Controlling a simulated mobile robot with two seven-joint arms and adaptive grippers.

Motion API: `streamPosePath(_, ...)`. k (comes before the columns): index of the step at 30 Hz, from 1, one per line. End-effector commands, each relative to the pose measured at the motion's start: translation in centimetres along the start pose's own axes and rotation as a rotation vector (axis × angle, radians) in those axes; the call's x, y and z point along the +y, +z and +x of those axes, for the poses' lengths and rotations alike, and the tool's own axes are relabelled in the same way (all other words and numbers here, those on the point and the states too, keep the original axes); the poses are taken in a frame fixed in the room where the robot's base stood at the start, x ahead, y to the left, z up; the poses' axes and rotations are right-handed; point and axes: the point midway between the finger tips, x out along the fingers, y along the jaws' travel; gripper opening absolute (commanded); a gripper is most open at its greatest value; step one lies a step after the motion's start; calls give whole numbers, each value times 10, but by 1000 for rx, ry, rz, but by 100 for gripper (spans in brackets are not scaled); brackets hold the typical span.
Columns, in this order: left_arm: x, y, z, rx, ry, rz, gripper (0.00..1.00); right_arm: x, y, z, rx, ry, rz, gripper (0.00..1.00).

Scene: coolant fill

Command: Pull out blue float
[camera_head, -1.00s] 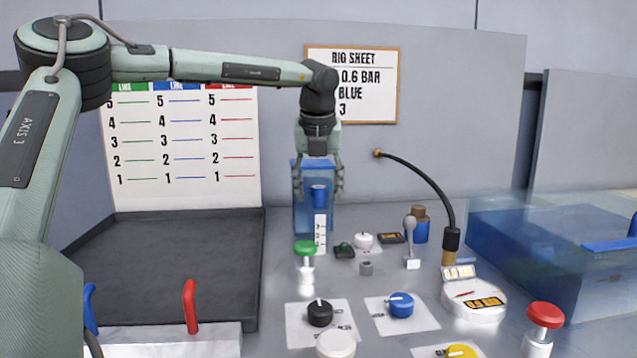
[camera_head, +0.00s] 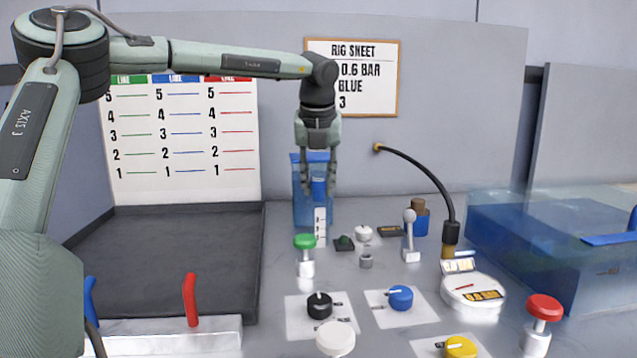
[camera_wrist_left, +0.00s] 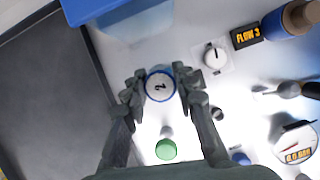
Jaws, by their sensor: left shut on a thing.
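The blue float (camera_head: 318,187) stands upright at the top of a white graduated scale (camera_head: 320,226), in front of a blue-tinted tank (camera_head: 299,205). In the left wrist view its round white top with a blue rim (camera_wrist_left: 160,86) shows from above, with a dark mark on it. My left gripper (camera_head: 318,182) points down with its fingers on both sides of the float, shut on it. The gripper (camera_wrist_left: 161,92) also shows around the float in the wrist view. The float's lower part is hard to make out. My right gripper is not in view.
A green button (camera_head: 304,242) stands close in front of the scale. To the right are a grey lever (camera_head: 410,230), a black hose (camera_head: 425,175), a round gauge (camera_head: 473,292) and a large blue tank (camera_head: 540,230). The dark tray (camera_head: 170,260) at left is empty.

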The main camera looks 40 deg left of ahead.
Motion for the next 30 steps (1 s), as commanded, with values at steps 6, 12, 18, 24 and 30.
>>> streamPosePath(6, 0, 3, -6, -5, -1, -1, 9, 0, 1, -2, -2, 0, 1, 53)
streamPosePath(12, 0, 3, -5, -3, -1, -1, 9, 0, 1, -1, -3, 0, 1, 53)
streamPosePath(18, 0, 4, -8, -3, -1, -1, 9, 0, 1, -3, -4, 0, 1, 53)
streamPosePath(24, 0, 8, -17, -4, 0, 0, 9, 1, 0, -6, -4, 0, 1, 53)
streamPosePath(30, 0, 11, -26, -3, -1, -1, 9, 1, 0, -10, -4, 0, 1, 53)
